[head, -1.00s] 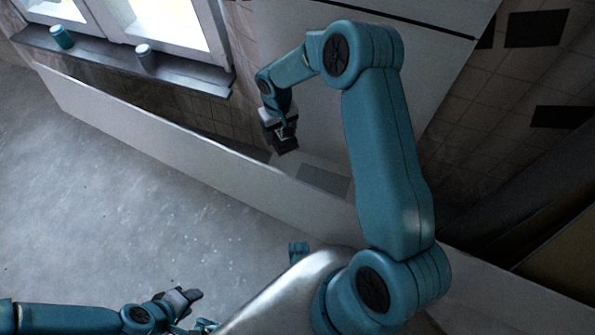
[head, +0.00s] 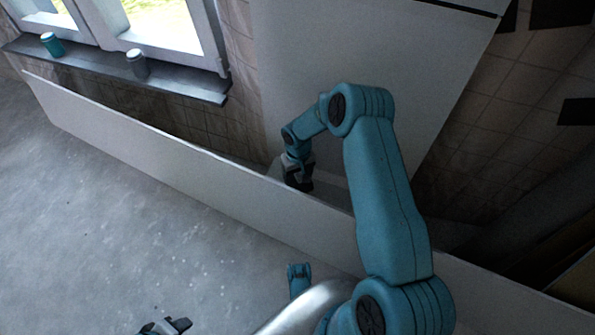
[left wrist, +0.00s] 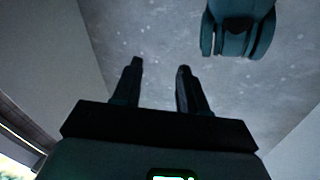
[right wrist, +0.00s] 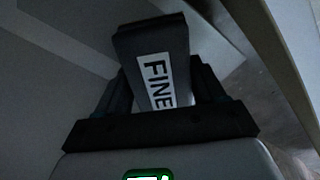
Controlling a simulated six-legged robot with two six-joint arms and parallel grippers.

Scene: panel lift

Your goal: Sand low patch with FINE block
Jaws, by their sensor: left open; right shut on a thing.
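My right gripper (head: 297,172) is shut on a dark block. In the right wrist view the block (right wrist: 150,45) carries a white label reading FINE and sits between the fingers. In the head view the gripper is low in front of the tall pale wall panel (head: 340,60), just behind the top edge of a long white board (head: 200,170). I cannot make out the low patch; the board and my arm cover that area. Whether the block touches the panel cannot be told. My left gripper (left wrist: 160,68) is open and empty above the grey floor; the head view shows it at the bottom edge.
The long white board stands on edge across the room between me and the wall. A window sill (head: 110,68) at upper left holds a teal container (head: 52,44) and a grey container (head: 137,64). Open concrete floor (head: 120,220) lies at left.

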